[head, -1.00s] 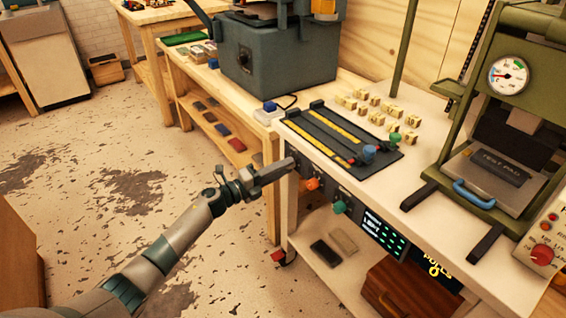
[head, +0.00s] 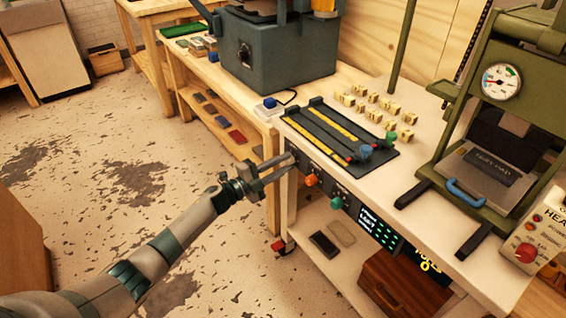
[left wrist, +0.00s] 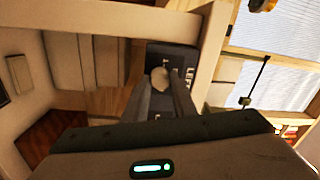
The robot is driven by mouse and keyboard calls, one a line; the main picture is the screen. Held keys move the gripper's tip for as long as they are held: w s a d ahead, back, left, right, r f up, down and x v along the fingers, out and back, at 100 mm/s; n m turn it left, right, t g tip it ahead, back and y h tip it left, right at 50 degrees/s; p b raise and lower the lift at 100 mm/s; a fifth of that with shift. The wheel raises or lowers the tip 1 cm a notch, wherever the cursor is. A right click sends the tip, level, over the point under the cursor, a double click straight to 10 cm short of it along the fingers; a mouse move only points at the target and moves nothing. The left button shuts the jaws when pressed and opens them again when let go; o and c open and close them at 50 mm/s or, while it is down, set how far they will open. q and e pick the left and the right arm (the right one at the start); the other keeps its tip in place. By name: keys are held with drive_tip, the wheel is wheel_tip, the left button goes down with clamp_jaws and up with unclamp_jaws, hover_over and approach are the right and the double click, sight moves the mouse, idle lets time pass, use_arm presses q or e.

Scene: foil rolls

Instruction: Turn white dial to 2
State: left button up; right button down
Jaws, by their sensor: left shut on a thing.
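The white dial (left wrist: 159,77) sits on a dark panel with pale markings, seen in the left wrist view. The markings and the dial's setting are too blurred to read. My left gripper (left wrist: 160,90) is shut on the dial, one finger on each side of it. In the head view my left gripper (head: 290,160) reaches the left end of the bench's front panel. My right gripper is in neither view.
To the right on the panel are an orange dial (head: 311,180), a green dial (head: 336,203) and a lit display (head: 378,230). Above are a black two-track board (head: 335,137) and a green press (head: 490,140). Open floor lies left.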

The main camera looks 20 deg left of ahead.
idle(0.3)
use_arm(q)
drive_tip(key=o, duration=1)
drive_tip(key=shift+o, duration=0.2)
drive_tip(key=shift+a, duration=0.1)
drive_tip(key=shift+s+a+f, duration=0.1)
drive_tip(key=shift+s+a, duration=0.25)
drive_tip(key=shift+s, duration=0.15)
drive_tip(key=r+b+v, duration=0.1)
drive_tip(key=v, duration=1.5)
drive_tip(key=shift+f, duration=0.35)
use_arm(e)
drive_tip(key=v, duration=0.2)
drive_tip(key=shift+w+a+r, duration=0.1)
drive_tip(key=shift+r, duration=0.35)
use_arm(q)
drive_tip(key=shift+f, duration=0.1)
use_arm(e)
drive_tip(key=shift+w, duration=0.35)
